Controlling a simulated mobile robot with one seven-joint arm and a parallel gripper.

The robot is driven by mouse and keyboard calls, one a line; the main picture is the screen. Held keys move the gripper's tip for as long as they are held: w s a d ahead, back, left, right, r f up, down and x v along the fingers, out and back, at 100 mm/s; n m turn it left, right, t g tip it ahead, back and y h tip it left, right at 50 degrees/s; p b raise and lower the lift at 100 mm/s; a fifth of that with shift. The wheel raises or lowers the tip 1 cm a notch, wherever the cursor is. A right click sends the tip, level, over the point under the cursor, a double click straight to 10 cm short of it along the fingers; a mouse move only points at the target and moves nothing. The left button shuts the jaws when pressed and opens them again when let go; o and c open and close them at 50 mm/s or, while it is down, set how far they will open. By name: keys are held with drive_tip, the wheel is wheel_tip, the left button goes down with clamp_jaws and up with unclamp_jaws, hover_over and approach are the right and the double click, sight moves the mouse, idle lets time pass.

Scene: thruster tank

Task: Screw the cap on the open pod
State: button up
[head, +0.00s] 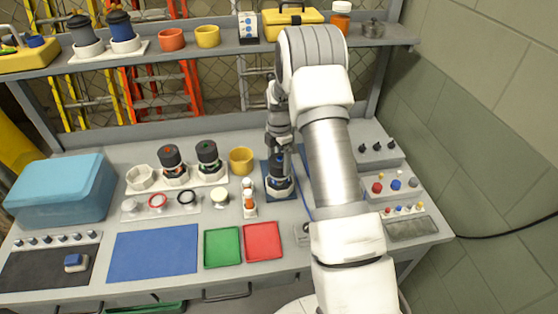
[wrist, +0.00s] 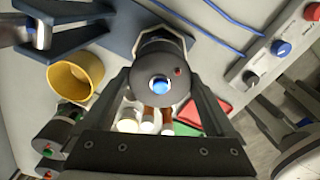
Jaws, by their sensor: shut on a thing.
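My gripper (wrist: 160,84) is shut on a dark round cap (wrist: 160,98) with a blue centre and a small red mark. In the head view my gripper (head: 279,150) points down over the blue stand (head: 270,196) at the right-middle of the bench. A pod (head: 280,184) with a white lower part stands upright in this stand, directly under the cap. In the wrist view a white rim (wrist: 164,36) shows behind the cap. The cap hides the pod's mouth, so I cannot tell whether the threads are engaged.
Two dark pods, red-marked (head: 173,162) and green-marked (head: 208,157), stand left in white holders. A yellow cup (head: 241,160) and small bottles (head: 249,201) are close by. A control panel (head: 392,185) is at right. Blue (head: 153,253), green (head: 222,247) and red (head: 262,241) mats lie in front.

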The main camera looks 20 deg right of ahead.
drive_tip(key=m+b, duration=0.1)
drive_tip(key=m, duration=0.3)
drive_tip(key=shift+f, duration=0.1)
drive_tip(key=m+b, duration=0.1)
drive_tip(key=m, duration=0.4)
drive_tip(key=m+b, duration=0.1)
drive_tip(key=m, duration=0.2)
drive_tip(key=shift+m, duration=0.3)
drive_tip(key=m, duration=0.4)
drive_tip(key=shift+s+m, duration=0.1)
drive_tip(key=shift+m, duration=0.2)
drive_tip(key=o, duration=0.9)
drive_tip(key=shift+a, duration=0.1)
drive_tip(key=shift+c, duration=0.2)
drive_tip(key=shift+o, duration=0.3)
